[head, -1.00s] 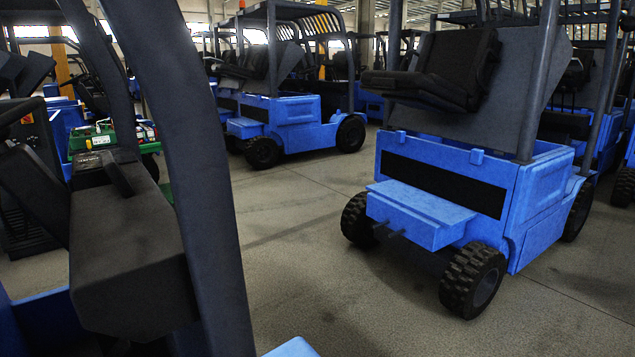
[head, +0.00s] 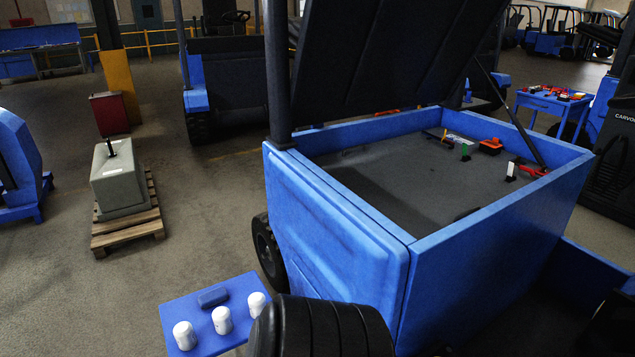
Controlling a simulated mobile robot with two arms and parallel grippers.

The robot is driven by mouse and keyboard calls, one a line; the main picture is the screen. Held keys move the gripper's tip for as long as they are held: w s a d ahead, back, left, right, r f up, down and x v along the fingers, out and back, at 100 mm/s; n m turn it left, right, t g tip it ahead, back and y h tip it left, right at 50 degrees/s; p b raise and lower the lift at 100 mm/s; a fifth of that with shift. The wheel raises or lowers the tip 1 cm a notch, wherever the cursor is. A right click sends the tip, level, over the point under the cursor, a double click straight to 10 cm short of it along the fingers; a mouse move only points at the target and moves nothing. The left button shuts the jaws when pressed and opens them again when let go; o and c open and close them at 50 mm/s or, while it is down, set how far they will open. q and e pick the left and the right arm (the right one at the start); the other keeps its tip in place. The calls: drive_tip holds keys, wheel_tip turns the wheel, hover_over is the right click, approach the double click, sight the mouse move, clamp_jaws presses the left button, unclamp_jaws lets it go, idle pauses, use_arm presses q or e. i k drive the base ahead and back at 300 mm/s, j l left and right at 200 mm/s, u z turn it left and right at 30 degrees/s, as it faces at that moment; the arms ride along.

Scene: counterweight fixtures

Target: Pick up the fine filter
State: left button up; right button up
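Three white canisters that look like filters stand upright on a small blue table (head: 205,302) at the bottom left of the head view. One is at the front left (head: 185,335), one in the middle (head: 222,320), one at the right (head: 257,303). I cannot tell which is the fine filter, as no label is readable. A dark blue oblong object (head: 213,297) lies behind them. Neither of my grippers is in view.
A blue truck body (head: 340,240) with its cover raised fills the middle right, with small parts inside. A black ribbed object (head: 340,330) stands close beside the table. A grey block (head: 118,185) sits on a wooden pallet (head: 127,230). Floor left of the table is clear.

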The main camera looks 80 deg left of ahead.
sight(257, 302)
drive_tip(key=u, duration=3.2)
drive_tip(key=i+j+z, duration=0.4)
drive_tip(key=i+j, duration=0.15)
drive_tip(key=j, duration=0.15)
drive_tip(key=i+j+z, duration=0.15)
drive_tip(key=j, duration=0.25)
drive_tip(key=z, duration=1.05)
drive_tip(key=i+j, duration=0.05)
